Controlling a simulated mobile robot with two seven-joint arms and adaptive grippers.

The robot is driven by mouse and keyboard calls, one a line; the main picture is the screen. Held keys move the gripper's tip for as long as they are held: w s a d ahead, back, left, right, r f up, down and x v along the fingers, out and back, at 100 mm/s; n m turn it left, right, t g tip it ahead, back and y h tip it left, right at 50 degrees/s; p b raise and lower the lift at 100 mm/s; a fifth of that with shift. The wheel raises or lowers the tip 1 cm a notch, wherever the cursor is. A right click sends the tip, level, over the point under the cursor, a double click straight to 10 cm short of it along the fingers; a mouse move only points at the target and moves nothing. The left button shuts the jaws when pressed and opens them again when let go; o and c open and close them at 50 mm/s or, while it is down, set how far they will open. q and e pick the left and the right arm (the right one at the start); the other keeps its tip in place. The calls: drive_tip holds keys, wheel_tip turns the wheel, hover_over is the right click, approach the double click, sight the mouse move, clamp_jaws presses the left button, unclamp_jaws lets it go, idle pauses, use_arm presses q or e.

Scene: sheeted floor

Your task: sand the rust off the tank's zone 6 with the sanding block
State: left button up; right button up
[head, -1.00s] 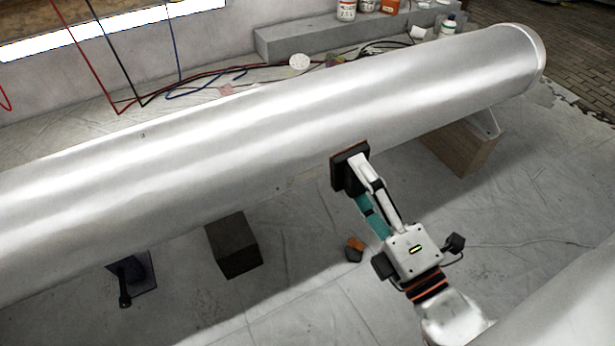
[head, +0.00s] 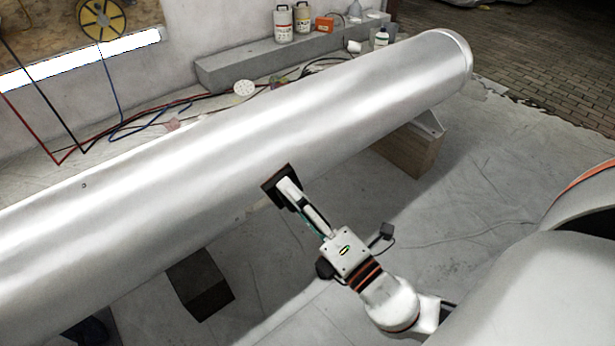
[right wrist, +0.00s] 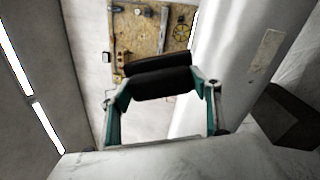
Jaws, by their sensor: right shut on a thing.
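The tank (head: 350,112) is a long, shiny silver cylinder lying across the head view. My right gripper (head: 291,196) is shut on the dark sanding block (head: 270,189), at the tank's near lower side. In the right wrist view, the teal fingers grip the black block (right wrist: 160,83), with the tank (right wrist: 222,50) to its right. I cannot tell whether the block touches the tank. A pale tan patch (right wrist: 266,54) shows on the tank there; I cannot tell whether it is rust. No zone numbers are readable. My left gripper is out of view.
A wooden support (head: 412,150) and a dark block (head: 200,283) stand under the tank. A grey ledge (head: 240,65) with bottles (head: 283,24) is behind it, with hoses (head: 130,125) on the floor.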

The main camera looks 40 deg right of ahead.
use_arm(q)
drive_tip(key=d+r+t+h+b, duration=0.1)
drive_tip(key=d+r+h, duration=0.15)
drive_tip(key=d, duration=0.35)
use_arm(e)
drive_tip(key=w+d+f+n, duration=0.35)
drive_tip(key=w+f, duration=0.35)
drive_tip(key=w, duration=0.4)
drive_tip(key=a+f+n+b, duration=0.2)
drive_tip(key=a+f+b, duration=0.15)
drive_tip(key=f, duration=0.75)
drive_tip(key=a+f+n+b, duration=0.15)
drive_tip(key=f+b, duration=0.25)
drive_tip(key=f, duration=0.7)
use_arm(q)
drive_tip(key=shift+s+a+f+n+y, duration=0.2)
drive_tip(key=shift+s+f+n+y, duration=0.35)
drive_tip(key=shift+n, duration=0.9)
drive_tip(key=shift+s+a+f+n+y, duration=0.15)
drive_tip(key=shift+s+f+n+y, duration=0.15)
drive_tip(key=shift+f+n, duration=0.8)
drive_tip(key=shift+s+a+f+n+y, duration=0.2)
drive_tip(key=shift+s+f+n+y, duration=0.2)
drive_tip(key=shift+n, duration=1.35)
use_arm(e)
drive_tip(key=w+a, duration=0.1)
drive_tip(key=w, duration=0.5)
drive_tip(key=shift+a+r, duration=0.2)
drive_tip(key=shift+a, duration=0.05)
